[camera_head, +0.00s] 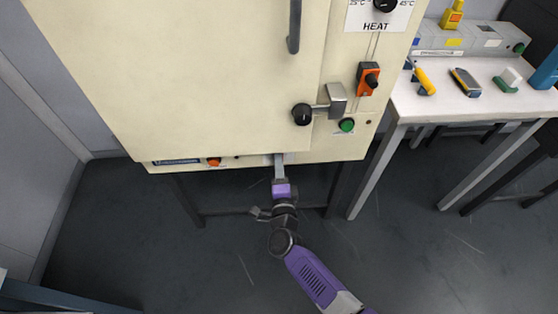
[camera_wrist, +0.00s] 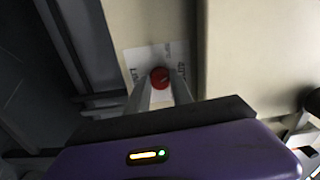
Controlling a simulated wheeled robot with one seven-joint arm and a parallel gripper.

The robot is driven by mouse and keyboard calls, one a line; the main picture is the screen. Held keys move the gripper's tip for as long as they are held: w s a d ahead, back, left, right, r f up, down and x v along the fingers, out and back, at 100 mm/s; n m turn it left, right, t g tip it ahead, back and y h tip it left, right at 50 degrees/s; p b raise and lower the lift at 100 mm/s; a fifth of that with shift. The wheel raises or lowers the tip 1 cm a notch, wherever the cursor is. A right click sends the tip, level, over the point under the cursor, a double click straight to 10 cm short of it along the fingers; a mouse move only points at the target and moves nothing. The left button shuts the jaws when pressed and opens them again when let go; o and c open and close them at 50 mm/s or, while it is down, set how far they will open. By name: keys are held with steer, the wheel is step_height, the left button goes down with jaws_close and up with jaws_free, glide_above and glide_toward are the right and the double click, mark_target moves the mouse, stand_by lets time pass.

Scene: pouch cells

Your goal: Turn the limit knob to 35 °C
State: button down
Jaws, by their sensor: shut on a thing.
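A red knob (camera_wrist: 160,77) on a white label plate (camera_wrist: 143,57) shows in the wrist view, low on a cream cabinet face. The plate's print is too small and turned to read, so I cannot tell the setting. My gripper (camera_wrist: 160,93) is shut on the red knob, with one finger on each side of it. In the head view my gripper (camera_head: 279,160) reaches up to the lower front strip of the cream cabinet (camera_head: 210,75). There the red knob and its plate are hidden by my gripper.
Above are a black HEAT knob (camera_head: 385,4), an orange switch (camera_head: 368,79), a black door-latch knob (camera_head: 302,114) and a green button (camera_head: 347,125). An orange button (camera_head: 214,162) is left of my gripper. A white bench (camera_head: 440,98) with tools stands right. The floor in front is clear.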

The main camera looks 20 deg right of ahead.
steer(key=n+p, duration=0.2)
steer(key=n, duration=0.3)
steer(key=shift+n, duration=0.4)
steer(key=shift+f, duration=0.1)
steer(key=c, duration=1.1)
jaws_free()
steer(key=shift+p+v, duration=0.75)
steer(key=shift+v, duration=3.2)
